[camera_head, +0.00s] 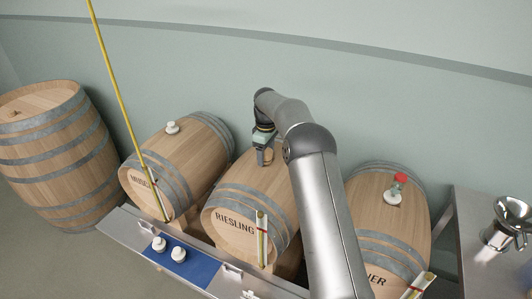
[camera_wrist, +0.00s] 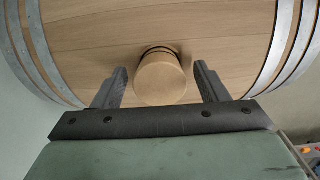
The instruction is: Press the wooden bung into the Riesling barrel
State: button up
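The Riesling barrel (camera_head: 235,202) lies on its side in the middle of the row, its name on the front head. My gripper (camera_head: 264,158) points down over its top. In the wrist view the pale round wooden bung (camera_wrist: 160,80) sits on the barrel's staves (camera_wrist: 215,40), with a dark curved edge behind it. The fingers of my gripper (camera_wrist: 160,86) are apart on either side of the bung, with a gap on each side. How deep the bung sits cannot be told. In the head view my gripper hides the bung.
The Muscat-side barrel (camera_head: 185,150) at left has a white bung (camera_head: 172,127). The right barrel (camera_head: 375,220) has a red-topped fitting (camera_head: 399,180). A steel shelf with a blue mat (camera_head: 200,267) and white bungs (camera_head: 178,254) runs in front. A yellow rod (camera_head: 113,80) leans at left.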

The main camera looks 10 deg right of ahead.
jog(key=shift+r, duration=0.1)
notch_tip(320, 180, up, 17)
jog(key=p, duration=0.1)
jog(key=shift+r, duration=0.15)
dwell(0.3)
